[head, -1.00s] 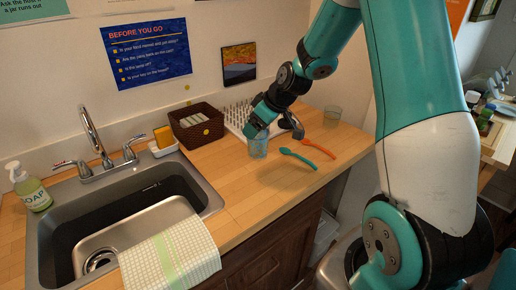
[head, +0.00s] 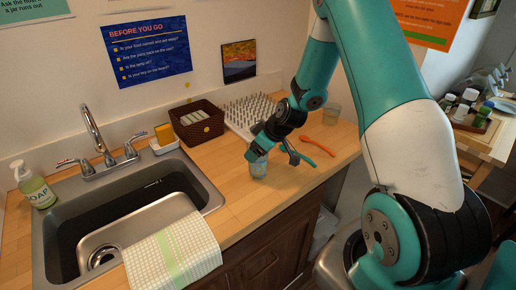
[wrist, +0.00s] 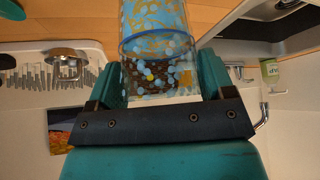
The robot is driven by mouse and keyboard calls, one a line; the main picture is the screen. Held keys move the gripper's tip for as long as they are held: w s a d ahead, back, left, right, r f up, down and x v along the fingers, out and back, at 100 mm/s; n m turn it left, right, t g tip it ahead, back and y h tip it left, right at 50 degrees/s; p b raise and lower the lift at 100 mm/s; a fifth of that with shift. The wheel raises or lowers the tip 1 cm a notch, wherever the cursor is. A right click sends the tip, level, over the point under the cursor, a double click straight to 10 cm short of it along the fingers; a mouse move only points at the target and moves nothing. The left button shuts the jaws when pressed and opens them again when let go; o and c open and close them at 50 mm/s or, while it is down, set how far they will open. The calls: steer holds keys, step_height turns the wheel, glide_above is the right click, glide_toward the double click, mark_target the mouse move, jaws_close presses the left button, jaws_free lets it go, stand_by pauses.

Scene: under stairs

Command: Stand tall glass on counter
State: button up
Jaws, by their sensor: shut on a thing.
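The tall glass (head: 259,169), clear with a blue and orange pattern, is upright in the head view near the counter's front, right of the sink. My gripper (head: 257,154) is shut on it from above and behind. In the wrist view the patterned glass (wrist: 153,45) sits between my two teal fingers (wrist: 160,85). The wooden counter (head: 225,190) is directly below the glass; I cannot tell whether the base touches it.
A spiked drying rack (head: 240,112) and brown basket (head: 197,124) stand behind. A teal spoon (head: 305,160) and an orange spoon (head: 320,145) lie at right. The sink (head: 205,192) and towel (head: 175,256) are left.

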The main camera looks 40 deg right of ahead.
steer(key=shift+f, duration=0.15)
steer(key=o, duration=1.3)
steer(key=shift+c, duration=0.2)
steer(key=a+b+v, duration=0.1)
steer(key=b+v, duration=0.1)
steer(key=v, duration=1)
steer(key=s+a+r+n+g+y, duration=0.1)
steer(key=s+a+r, duration=0.25)
steer(key=a, duration=0.35)
steer(key=s+a+r+g, duration=0.25)
steer(key=s+a, duration=0.25)
steer(key=a, duration=0.3)
steer(key=s+a+r+n+g+y, duration=0.1)
steer(key=s+a+r, duration=0.2)
steer(key=s+a, duration=0.3)
steer(key=s+a+r+g, duration=0.1)
steer(key=s+a, duration=0.4)
steer(key=s, duration=0.2)
steer(key=shift+s+r+h, duration=0.25)
steer(key=shift+s+h, duration=0.05)
steer(key=shift+s, duration=0.1)
steer(key=shift+g, duration=0.25)
